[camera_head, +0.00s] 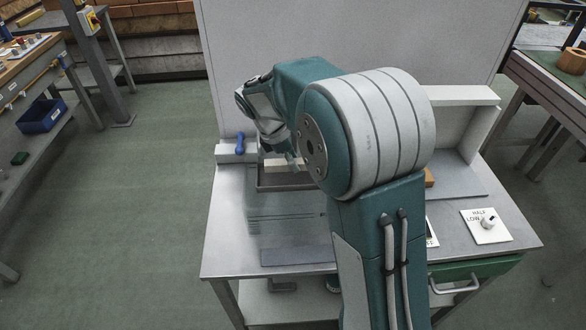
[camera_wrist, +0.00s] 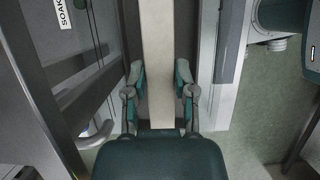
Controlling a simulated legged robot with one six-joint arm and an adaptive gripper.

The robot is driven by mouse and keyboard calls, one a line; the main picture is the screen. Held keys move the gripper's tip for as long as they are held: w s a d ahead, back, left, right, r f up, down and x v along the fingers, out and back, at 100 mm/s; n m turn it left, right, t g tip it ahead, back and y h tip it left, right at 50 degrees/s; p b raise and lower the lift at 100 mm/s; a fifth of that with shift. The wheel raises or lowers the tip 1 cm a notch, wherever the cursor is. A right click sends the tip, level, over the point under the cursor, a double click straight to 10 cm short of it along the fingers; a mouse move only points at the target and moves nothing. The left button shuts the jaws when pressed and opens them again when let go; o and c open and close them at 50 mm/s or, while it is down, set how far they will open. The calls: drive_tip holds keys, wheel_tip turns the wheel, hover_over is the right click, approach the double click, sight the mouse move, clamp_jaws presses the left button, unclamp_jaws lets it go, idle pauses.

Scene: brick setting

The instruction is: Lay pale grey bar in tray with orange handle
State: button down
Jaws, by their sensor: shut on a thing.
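My gripper (camera_wrist: 160,78) is shut on a long pale bar (camera_wrist: 157,35), with one finger on each side of it in the wrist view. The bar runs up out of the top of that picture. In the head view, a short pale length of the bar (camera_head: 275,163) shows below my wrist, above a dark grey open box or tray (camera_head: 270,187) on the table. My arm hides much of this area. No orange handle is clearly seen; a small orange-brown piece (camera_head: 429,178) shows just right of my arm.
The metal table (camera_head: 225,235) has a tall grey panel behind it. A blue handle (camera_head: 240,144) stands on a pale block at the back left. A "SOAK" label (camera_wrist: 62,14) shows in the wrist view.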

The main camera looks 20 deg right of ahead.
sight(291, 170)
wheel_tip(291, 170, down, 3)
drive_tip(key=shift+a+r, duration=0.1)
drive_tip(key=shift+r, duration=0.1)
drive_tip(key=shift+a+f, duration=0.2)
drive_tip(key=shift+f, duration=0.1)
drive_tip(key=shift+c, duration=2.2)
unclamp_jaws()
drive_tip(key=shift+d+f, duration=0.1)
drive_tip(key=v, duration=0.5)
drive_tip(key=w+a, duration=0.2)
drive_tip(key=a, duration=0.9)
drive_tip(key=shift+w+a, duration=0.25)
drive_tip(key=shift+a, duration=0.15)
